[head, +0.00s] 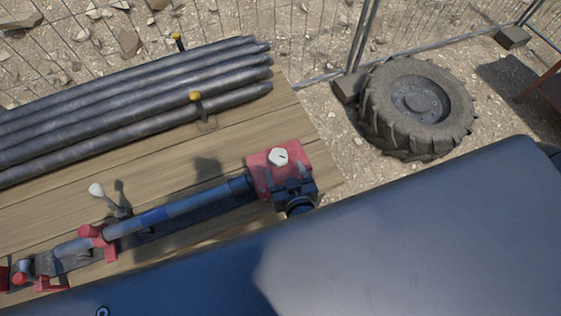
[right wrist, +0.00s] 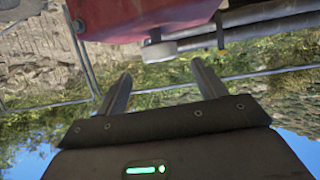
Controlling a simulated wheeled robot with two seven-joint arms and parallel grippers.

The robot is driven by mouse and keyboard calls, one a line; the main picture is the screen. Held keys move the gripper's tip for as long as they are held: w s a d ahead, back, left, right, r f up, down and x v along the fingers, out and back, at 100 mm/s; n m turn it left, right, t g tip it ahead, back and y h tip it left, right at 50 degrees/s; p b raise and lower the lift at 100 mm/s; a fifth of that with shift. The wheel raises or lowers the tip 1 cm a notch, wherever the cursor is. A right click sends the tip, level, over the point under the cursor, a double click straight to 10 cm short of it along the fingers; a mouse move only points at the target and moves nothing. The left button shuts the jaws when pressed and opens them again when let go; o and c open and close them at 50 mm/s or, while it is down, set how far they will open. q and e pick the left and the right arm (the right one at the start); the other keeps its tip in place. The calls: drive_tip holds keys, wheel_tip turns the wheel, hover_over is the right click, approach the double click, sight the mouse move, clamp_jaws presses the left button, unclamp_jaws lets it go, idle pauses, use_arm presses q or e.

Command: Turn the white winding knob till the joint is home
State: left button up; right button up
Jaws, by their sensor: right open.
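The white winding knob (head: 279,157) sits on top of a red block (head: 258,172) at the right end of a clamped pipe (head: 180,206). My left gripper is out of view.
A white ball-ended lever (head: 97,190) stands beside the pipe. Several dark pipes (head: 130,97) lie at the back of the wooden table (head: 235,140), beside yellow-topped pegs (head: 195,96). A tyre (head: 415,105) lies on the ground beyond. A large dark surface covers the lower right.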

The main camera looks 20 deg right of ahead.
drive_tip(key=shift+v, duration=1.85)
drive_tip(key=s+a+f+n+g+y+b, duration=0.1)
drive_tip(key=s+a+f, duration=0.15)
drive_tip(key=f, duration=0.45)
drive_tip(key=s+a+f+n+g+y, duration=0.1)
drive_tip(key=s+a+f+g, duration=0.15)
drive_tip(key=f, duration=0.45)
drive_tip(key=s+d+f+n+g+y+b, duration=0.15)
drive_tip(key=s+f, duration=0.25)
drive_tip(key=f, duration=0.6)
drive_tip(key=s+f+g+h+b, duration=0.1)
drive_tip(key=s+f+b, duration=0.15)
drive_tip(key=f, duration=0.65)
drive_tip(key=s+d+f+g+b, duration=0.25)
drive_tip(key=s+d+f, duration=0.4)
drive_tip(key=f, duration=0.35)
drive_tip(key=s+d+f+g+b, duration=0.1)
drive_tip(key=s+d+f+g, duration=0.3)
drive_tip(key=s+f, duration=0.45)
drive_tip(key=w+d+f+h+b, duration=0.1)
drive_tip(key=w+d+f+b, duration=0.1)
drive_tip(key=d+f, duration=0.5)
drive_tip(key=shift+d+h+b, duration=0.35)
drive_tip(key=shift+d+b, duration=0.45)
drive_tip(key=shift+d, duration=0.15)
